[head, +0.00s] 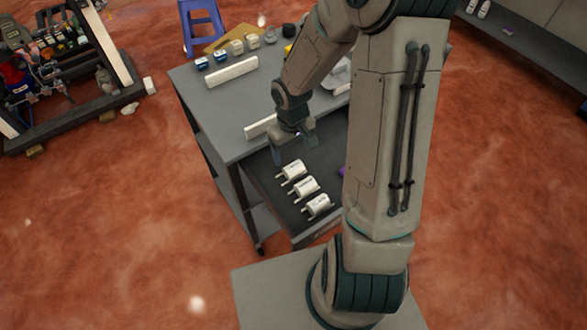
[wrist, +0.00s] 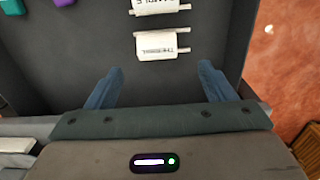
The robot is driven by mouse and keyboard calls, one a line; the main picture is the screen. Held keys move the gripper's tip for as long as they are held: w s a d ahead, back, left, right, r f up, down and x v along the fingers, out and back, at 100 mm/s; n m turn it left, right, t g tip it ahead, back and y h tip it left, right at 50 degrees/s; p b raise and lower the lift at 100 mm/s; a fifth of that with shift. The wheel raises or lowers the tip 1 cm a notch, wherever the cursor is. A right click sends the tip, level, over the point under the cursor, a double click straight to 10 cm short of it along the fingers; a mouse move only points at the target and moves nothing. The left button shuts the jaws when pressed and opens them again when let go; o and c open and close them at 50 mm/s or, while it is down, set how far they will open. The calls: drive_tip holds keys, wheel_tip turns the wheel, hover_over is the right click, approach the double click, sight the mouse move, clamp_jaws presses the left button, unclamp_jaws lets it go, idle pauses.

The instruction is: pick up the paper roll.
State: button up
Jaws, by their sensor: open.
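Three white paper rolls with dark printing and thin rods lie in a row in the open grey drawer (head: 262,178): the far roll (head: 292,170), the middle roll (head: 304,187) and the near roll (head: 318,206). My gripper (head: 294,152) is open and empty, above the drawer's far end, close to the far roll. In the wrist view, my gripper's two blue fingers (wrist: 158,84) are spread wide, with bare drawer floor between them. One roll (wrist: 163,42) lies just ahead of the fingers, and part of another roll (wrist: 155,6) shows at the top edge. The third is out of that view.
The cart top (head: 225,125) carries white bars (head: 232,72) and a row of small containers at the back. A purple item (wrist: 64,3) and a teal item (wrist: 12,6) lie in the drawer. The drawer's side wall (wrist: 240,40) is right of the fingers. A blue stool (head: 200,25) stands behind.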

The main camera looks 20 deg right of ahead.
sight(294, 166)
drive_tip(key=f, duration=0.8)
drive_tip(key=shift+d+f, duration=0.25)
drive_tip(key=shift+f, duration=0.15)
drive_tip(key=c, duration=1.2)
drive_tip(key=shift+r, duration=0.1)
